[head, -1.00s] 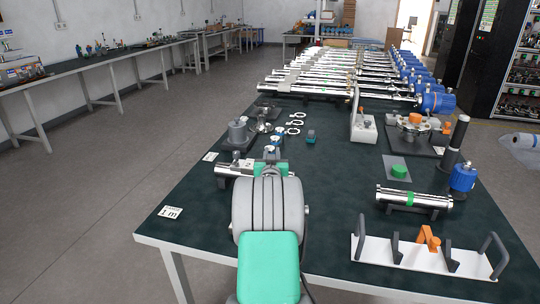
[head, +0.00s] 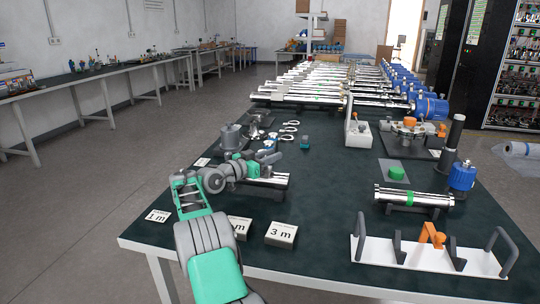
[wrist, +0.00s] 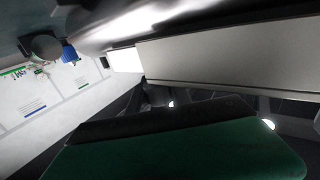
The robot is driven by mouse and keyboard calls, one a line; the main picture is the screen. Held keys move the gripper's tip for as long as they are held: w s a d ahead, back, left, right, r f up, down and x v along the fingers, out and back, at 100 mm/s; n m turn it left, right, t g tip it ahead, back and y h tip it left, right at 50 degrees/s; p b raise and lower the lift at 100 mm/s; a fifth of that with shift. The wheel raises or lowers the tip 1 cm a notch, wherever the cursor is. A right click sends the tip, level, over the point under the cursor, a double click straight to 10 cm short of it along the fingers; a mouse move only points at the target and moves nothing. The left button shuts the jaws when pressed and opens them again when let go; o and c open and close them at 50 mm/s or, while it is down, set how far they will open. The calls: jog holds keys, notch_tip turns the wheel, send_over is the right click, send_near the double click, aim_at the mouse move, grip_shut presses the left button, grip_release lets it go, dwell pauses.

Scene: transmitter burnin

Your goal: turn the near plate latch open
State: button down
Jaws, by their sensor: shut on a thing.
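An orange latch-like piece (head: 431,236) stands upright on a white plate (head: 405,256) with dark handles at the near right of the table. My gripper (head: 255,168) is far to its left, at the near left silver tube (head: 268,180). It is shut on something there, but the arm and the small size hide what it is. In the wrist view a pale bar (wrist: 230,55) and a blurred silver surface (wrist: 150,18) are very close. A dark green shape fills the bottom there, and no fingertips can be made out.
Long tubes fill the back.

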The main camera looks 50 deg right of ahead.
jog(key=shift+s+m+g, duration=0.15)
jog(key=shift+m+g, duration=0.25)
jog(key=shift+g, duration=0.2)
jog(key=c, duration=1.2)
grip_release()
jog(key=shift+d, duration=0.1)
jog(key=shift+o, duration=0.2)
